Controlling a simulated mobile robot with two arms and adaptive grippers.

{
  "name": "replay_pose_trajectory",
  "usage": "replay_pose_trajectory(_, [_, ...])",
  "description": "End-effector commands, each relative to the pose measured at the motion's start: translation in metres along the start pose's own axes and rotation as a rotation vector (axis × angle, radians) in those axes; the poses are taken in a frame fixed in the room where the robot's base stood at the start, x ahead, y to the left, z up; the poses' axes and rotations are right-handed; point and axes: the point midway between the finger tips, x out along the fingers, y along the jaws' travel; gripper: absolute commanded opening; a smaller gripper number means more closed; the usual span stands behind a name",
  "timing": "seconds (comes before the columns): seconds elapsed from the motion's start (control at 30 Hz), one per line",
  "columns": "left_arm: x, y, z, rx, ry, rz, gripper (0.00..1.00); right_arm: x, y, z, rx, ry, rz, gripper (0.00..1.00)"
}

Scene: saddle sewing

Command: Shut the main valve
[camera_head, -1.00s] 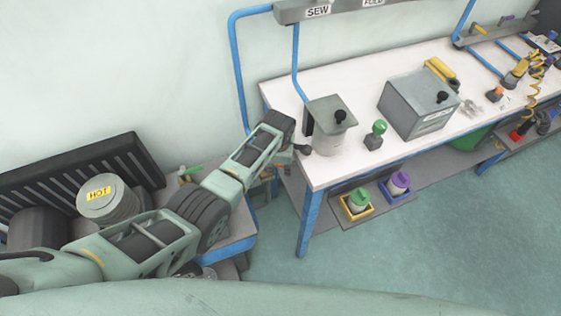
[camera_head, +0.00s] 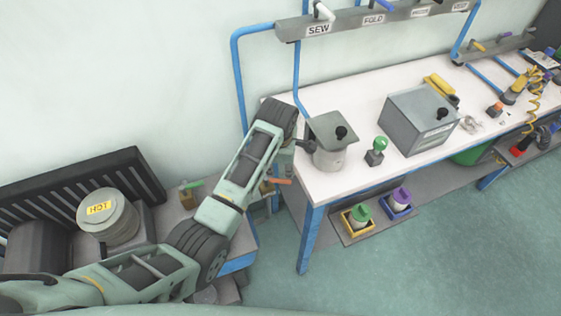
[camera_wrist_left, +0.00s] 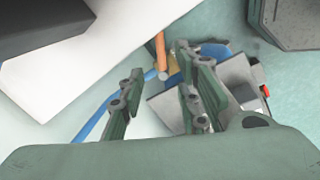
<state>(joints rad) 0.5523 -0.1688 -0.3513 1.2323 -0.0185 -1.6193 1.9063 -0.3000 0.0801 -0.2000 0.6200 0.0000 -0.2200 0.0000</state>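An orange lever (camera_head: 281,182) on a brass-coloured fitting (camera_head: 266,187) is at the left end of the white workbench; no label on it can be read. The lever also shows in the left wrist view (camera_wrist_left: 160,50), as a rod beyond my fingertips and roughly between them. My left gripper (camera_wrist_left: 160,66) is open with its fingers apart and nothing between them. In the head view my wrist is just above the orange lever, and my arm hides most of the gripper. A second brass fitting with a green lever (camera_head: 193,185) is further left. My right gripper is not in view.
The white workbench (camera_head: 345,180) carries a grey-lidded canister (camera_head: 330,155), a green-knobbed stamp (camera_head: 376,152) and a grey box (camera_head: 418,118). A round container marked HOT (camera_head: 107,215) stands at the left. Valve levers line the rail marked SEW (camera_head: 318,30).

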Motion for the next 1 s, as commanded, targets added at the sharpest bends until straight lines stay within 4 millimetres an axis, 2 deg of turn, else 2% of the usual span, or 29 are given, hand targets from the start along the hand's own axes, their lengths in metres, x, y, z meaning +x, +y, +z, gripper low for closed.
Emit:
replay_pose_trajectory(0.1, [-0.007, 0.000, 0.000, -0.001, 0.000, 0.000, 0.31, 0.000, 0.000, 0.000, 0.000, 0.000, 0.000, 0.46])
replay_pose_trajectory(0.37, [-0.009, -0.001, -0.001, -0.001, 0.001, -0.001, 0.31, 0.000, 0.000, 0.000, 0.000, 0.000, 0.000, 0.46])
replay_pose_trajectory(0.47, [-0.008, -0.002, -0.001, 0.003, 0.000, -0.001, 0.25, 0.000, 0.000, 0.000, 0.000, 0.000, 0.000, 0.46])
replay_pose_trajectory(0.57, [-0.002, -0.012, -0.005, 0.044, -0.008, -0.003, 0.16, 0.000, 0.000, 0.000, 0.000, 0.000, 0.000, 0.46])
replay_pose_trajectory(0.67, [0.008, -0.037, -0.015, 0.156, -0.026, 0.000, 0.07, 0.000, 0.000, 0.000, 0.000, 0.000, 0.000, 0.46])
replay_pose_trajectory(0.77, [0.018, -0.074, -0.033, 0.332, -0.045, 0.013, 0.00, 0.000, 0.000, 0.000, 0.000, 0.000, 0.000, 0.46])
replay_pose_trajectory(1.0, [0.026, -0.172, -0.080, 0.814, -0.038, 0.056, 0.00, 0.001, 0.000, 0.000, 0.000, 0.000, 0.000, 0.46])
